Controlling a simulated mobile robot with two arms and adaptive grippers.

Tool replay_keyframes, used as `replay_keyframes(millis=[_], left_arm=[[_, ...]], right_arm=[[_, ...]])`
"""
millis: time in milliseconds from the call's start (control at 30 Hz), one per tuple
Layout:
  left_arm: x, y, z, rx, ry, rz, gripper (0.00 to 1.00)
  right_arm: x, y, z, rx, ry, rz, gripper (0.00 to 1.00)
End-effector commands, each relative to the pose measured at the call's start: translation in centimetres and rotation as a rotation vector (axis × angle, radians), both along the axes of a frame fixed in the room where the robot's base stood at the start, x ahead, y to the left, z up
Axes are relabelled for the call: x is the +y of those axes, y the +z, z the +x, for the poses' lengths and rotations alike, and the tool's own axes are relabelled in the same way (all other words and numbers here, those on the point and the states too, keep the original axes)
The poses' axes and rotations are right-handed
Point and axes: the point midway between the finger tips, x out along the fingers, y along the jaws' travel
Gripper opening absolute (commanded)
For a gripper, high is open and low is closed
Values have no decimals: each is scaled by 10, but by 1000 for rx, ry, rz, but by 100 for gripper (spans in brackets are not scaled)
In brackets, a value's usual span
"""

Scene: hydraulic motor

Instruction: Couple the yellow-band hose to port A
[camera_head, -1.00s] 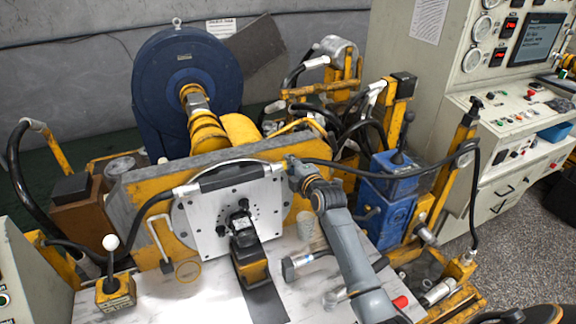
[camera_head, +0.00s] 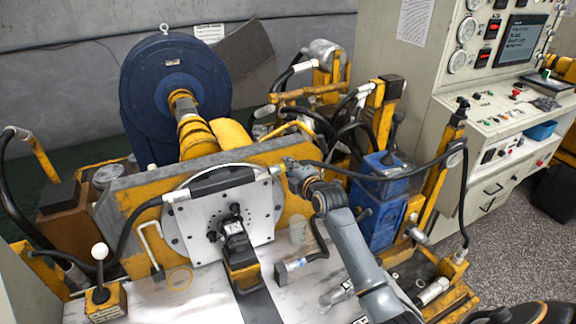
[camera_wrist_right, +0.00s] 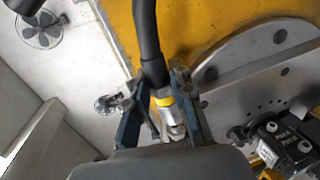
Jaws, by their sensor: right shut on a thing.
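The yellow-band hose (camera_head: 345,169) is black and runs from my right gripper (camera_head: 284,167) to the yellow post at right. In the right wrist view, my right gripper (camera_wrist_right: 164,112) is shut around its metal end, close to the yellow band (camera_wrist_right: 163,101). The motor (camera_head: 222,181) is a dark block along the top of the grey square plate, with a pale fitting (camera_head: 262,172) at its right end. The hose end is right beside this fitting; I cannot tell whether they touch. No port letter is readable. My left gripper is out of view.
Another black hose (camera_head: 127,235) meets the plate's left fitting. A black block (camera_head: 237,245) stands before the plate. A blue unit (camera_head: 379,205) stands right.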

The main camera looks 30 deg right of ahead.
Motion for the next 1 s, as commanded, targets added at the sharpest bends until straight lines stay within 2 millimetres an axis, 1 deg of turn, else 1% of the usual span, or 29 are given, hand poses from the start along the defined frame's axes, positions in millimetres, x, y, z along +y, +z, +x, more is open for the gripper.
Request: replay_keyframes(millis=[33, 100, 233, 567, 1000], left_arm=[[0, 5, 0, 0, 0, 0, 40], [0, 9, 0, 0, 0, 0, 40], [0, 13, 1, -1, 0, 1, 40], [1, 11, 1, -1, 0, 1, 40], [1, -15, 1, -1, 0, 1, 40]], right_arm=[[0, 3, -4, -1, -1, -2, 0], [0, 3, -9, -1, -1, -2, 0], [1, 3, -17, -2, 1, -3, 0], [1, 0, -18, -3, 0, -1, 0], [1, -35, -18, -2, 0, -1, 0]])
